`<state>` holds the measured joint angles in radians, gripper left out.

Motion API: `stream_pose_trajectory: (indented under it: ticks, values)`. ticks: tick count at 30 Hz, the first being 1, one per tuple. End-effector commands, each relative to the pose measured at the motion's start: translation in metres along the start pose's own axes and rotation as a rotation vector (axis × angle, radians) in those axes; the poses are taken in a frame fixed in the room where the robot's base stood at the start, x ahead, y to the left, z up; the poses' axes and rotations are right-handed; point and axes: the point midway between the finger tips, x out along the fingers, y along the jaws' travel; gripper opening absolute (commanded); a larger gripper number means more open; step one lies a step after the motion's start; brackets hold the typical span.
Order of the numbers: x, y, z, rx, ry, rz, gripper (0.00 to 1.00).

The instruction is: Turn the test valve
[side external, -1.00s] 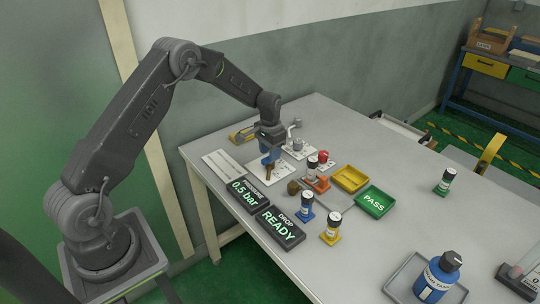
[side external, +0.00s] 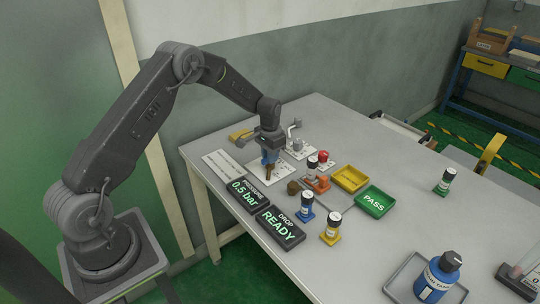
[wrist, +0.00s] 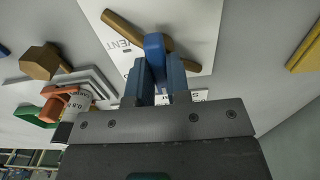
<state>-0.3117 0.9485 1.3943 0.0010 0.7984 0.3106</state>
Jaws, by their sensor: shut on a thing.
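The test valve stands on a white printed plate (wrist: 196,20). Its blue handle (wrist: 154,46) crosses over a brown, brass-like bar (wrist: 122,25) in the wrist view. The printed word VENT shows beside it. My gripper (wrist: 159,66) has its blue fingers on both sides of the handle and is shut on it. In the side view, my gripper (side external: 268,160) points down over the plate, with the brown part (side external: 267,174) just below the fingers. The fingers hide most of the handle there.
A brown knob (side external: 293,188) and an orange stand (side external: 316,183) with a vial are close to the right. Display boxes reading 0.5 bar (side external: 243,192) and READY (side external: 278,229) stand at the front edge. A yellow tray (side external: 350,179) and green PASS tray (side external: 375,201) lie farther right.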

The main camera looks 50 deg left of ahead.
Motion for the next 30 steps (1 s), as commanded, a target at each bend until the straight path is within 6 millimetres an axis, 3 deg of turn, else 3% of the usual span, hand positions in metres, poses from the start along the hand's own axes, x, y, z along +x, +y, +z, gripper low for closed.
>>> stream_pose_trajectory:
  ticks: [13, 30]
  values:
    - [-0.0003, -0.0002, 0.0000, 0.100, 0.000, 0.000, 0.00]
    - [-0.0004, -0.0001, -0.0001, 0.557, 0.000, 0.001, 0.00]
